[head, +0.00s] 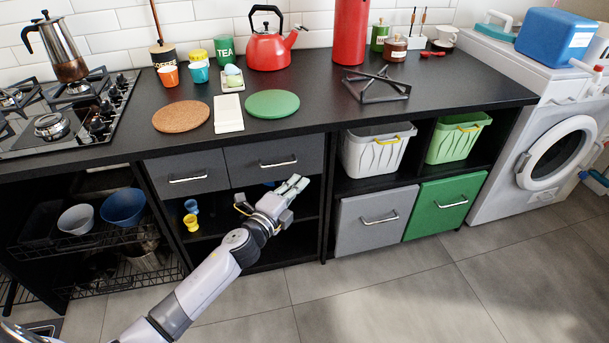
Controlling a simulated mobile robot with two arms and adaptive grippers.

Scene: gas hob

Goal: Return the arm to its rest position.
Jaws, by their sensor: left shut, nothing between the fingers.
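My left arm comes in from the bottom left of the head view. Its gripper (295,186) is in front of the lower cabinet, just below the right grey drawer (275,158). The fingers are shut with nothing between them. The gripper hides part of the open shelf behind it. My right gripper is not in view.
The black counter (320,95) with its front edge is above the gripper. The gas hob (60,125) is at the left. A grey box (375,222) and a green box (445,207) stand right of the gripper. The floor (400,290) in front is clear.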

